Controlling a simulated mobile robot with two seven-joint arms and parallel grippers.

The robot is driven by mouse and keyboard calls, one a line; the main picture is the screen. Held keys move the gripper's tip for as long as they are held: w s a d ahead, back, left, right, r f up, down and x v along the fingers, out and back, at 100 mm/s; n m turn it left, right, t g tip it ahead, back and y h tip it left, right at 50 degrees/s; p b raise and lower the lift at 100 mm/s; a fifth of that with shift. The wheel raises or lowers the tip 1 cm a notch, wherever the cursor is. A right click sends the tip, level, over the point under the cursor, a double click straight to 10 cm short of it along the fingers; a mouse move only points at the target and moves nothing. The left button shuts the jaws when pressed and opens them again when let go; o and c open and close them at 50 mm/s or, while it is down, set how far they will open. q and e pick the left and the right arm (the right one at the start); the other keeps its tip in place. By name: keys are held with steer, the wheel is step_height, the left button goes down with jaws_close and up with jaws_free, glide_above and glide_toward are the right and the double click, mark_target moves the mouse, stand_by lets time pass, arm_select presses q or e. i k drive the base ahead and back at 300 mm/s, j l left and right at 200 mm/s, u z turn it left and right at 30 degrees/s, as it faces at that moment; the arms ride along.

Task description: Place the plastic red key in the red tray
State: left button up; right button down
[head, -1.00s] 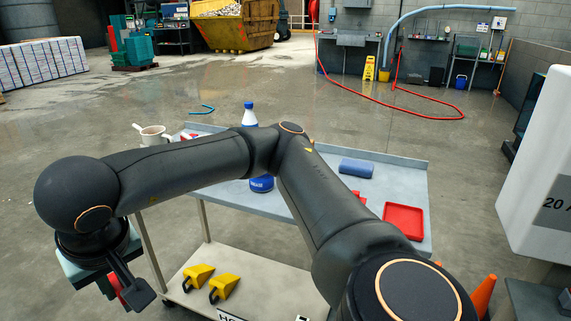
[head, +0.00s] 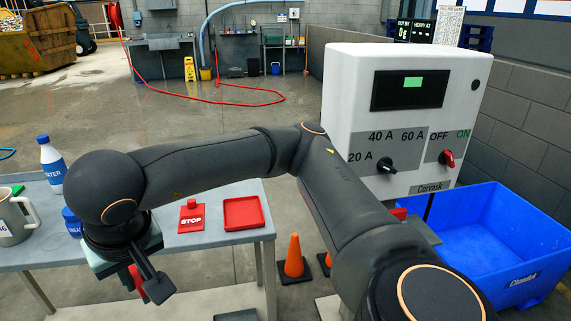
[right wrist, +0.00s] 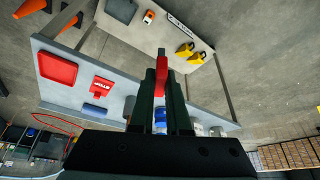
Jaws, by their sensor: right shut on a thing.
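The plastic red key (right wrist: 162,61) is held between the two fingers of my right gripper (right wrist: 162,80), which is shut on it. In the head view a red part of it (head: 137,281) shows beside the right gripper (head: 148,278), low in front of the table's edge. The red tray (head: 243,213) lies empty on the right end of the grey table (head: 225,240), up and to the right of the gripper. It also shows in the right wrist view (right wrist: 57,69). The key is apart from the tray. My left gripper is not in view.
A red STOP tag (head: 191,216) lies just left of the tray. A water bottle (head: 51,163) and a grey mug (head: 14,220) stand at the table's left. Orange cones (head: 294,258), a white control box (head: 400,115) and a blue bin (head: 490,245) are to the right.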

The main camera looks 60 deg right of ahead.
mark_target(244, 213)
steer(key=z, duration=1.3)
steer(key=i+j+z, duration=0.2)
steer(key=i, duration=0.15)
steer(key=i+j+z, duration=0.15)
steer(key=i, duration=0.15)
